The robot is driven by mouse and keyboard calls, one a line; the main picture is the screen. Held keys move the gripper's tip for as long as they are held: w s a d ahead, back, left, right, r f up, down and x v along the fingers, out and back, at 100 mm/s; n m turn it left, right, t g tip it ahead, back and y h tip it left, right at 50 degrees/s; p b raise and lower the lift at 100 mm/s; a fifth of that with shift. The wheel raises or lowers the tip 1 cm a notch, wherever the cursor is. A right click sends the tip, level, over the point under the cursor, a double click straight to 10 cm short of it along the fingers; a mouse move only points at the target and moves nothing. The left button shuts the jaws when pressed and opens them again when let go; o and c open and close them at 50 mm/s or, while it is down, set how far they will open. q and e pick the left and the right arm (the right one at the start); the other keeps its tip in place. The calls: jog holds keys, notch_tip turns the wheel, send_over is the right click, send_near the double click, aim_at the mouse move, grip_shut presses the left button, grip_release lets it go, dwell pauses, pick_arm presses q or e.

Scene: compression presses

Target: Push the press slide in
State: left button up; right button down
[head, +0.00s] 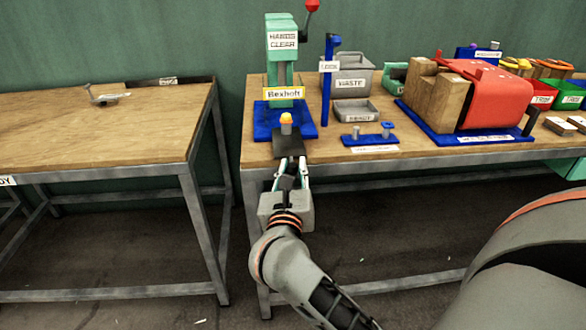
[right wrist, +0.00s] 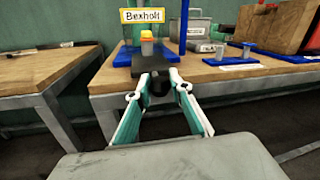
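The green press (head: 283,62), labelled Bexholt, stands on a blue base (head: 262,122) at the near left part of the right-hand table. Its dark slide plate (head: 293,147) sticks out toward me, past the table's front edge. An orange-topped piece (head: 286,120) stands upright at the plate's back end; it also shows in the right wrist view (right wrist: 147,45). My right gripper (head: 292,160) is in front of the plate. In the right wrist view its fingers flank the slide's dark round handle (right wrist: 158,84) and appear to touch both sides. My left gripper is not in view.
A blue post (head: 327,85) labelled LOCK stands right of the press. A blue stand with grey pegs (head: 370,141), grey bins (head: 352,78) and a red-and-wood fixture (head: 488,97) lie farther right. A gap separates the left table (head: 110,130).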

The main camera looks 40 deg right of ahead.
aim_at(289, 149)
jog(key=x, duration=0.5)
jog(key=w+a+x, duration=0.1)
jog(key=x, duration=0.1)
jog(key=shift+w, duration=0.15)
jog(key=c, duration=1.8)
grip_release()
jog(key=v, duration=1.2)
